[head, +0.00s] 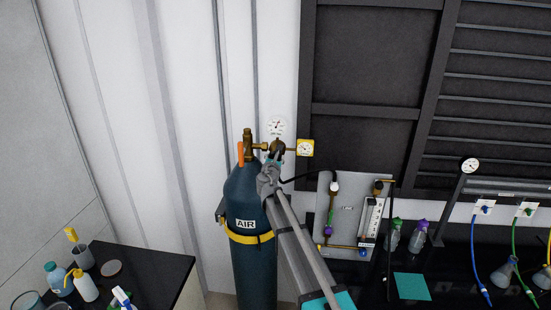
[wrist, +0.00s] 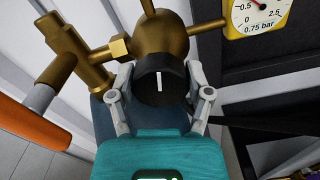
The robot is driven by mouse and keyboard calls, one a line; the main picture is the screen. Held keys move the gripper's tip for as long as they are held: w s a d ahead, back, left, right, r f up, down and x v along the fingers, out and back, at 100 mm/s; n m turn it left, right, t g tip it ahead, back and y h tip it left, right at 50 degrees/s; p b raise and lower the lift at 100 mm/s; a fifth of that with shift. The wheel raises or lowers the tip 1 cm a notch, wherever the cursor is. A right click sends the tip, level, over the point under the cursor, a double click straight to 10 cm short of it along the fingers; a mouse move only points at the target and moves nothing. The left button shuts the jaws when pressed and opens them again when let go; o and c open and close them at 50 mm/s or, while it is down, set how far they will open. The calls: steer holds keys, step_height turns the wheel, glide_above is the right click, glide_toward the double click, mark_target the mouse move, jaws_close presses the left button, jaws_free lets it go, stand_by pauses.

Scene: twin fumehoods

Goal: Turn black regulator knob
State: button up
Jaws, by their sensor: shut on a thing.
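The black regulator knob (wrist: 160,80) sits on the front of the round brass regulator body (wrist: 164,28) in the wrist view. Its white mark stands upright, pointing up in that view. My gripper (wrist: 160,92) has one finger on each side of the knob and is shut on it. In the head view my gripper (head: 271,166) is up against the regulator at the top of the dark blue AIR cylinder (head: 246,200). The knob is mostly hidden there behind my gripper.
A yellow pressure gauge (wrist: 257,16) is at the right of the regulator, and a white gauge (head: 277,125) is above it. A brass valve with an orange part (wrist: 35,125) is at the left. A grey flow panel (head: 345,205) stands right of the cylinder.

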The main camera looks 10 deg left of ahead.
steer(key=m, duration=0.5)
steer(key=shift+d+m, duration=0.1)
steer(key=shift+m, duration=0.2)
steer(key=m, duration=0.5)
steer(key=shift+f, duration=0.1)
steer(key=o, duration=1.1)
steer(key=shift+o, duration=0.2)
steer(key=s, duration=1.2)
